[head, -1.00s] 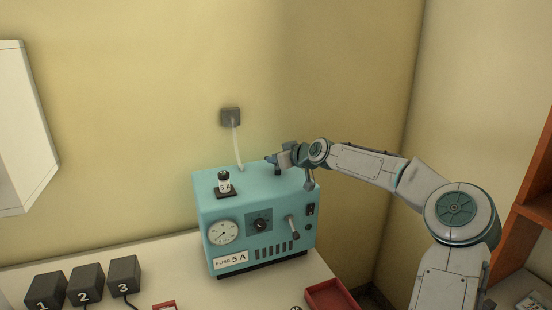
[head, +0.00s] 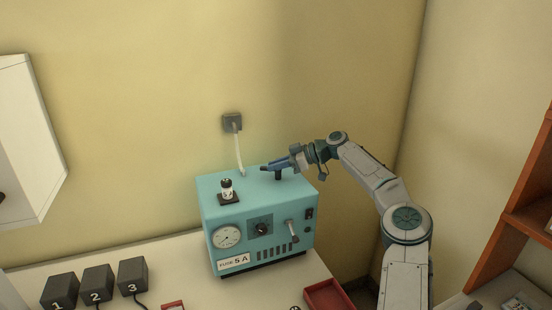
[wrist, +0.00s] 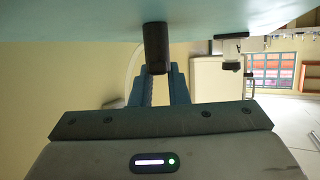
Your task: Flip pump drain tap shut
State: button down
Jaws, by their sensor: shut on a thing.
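The teal pump box (head: 208,205) stands on the bench against the wall. My gripper (head: 268,168) is above the back right of its top, fingers pointing left. A dark upright post (head: 278,175) rises from the pump top there. In the wrist view, which is upside down, this post (wrist: 156,48) sits between my blue fingers (wrist: 160,85), and they are shut on it. On the pump front, a pale lever with a dark end (head: 293,232) hangs slanting down to the right, apart from my gripper. No label shows which handle is the drain tap.
A small black and white fitting (head: 227,190) stands on the pump top at left. A gauge (head: 227,237) and a dial (head: 261,228) are on the front. A red tray (head: 325,296) lies at front right. Several numbered black blocks (head: 97,285) stand at left.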

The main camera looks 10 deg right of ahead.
jog(key=shift+n+g+p, duration=1.3)
jog(key=shift+g+p, duration=0.2)
jog(key=shift+p, duration=0.15)
jog(key=c, duration=1.4)
grip_release()
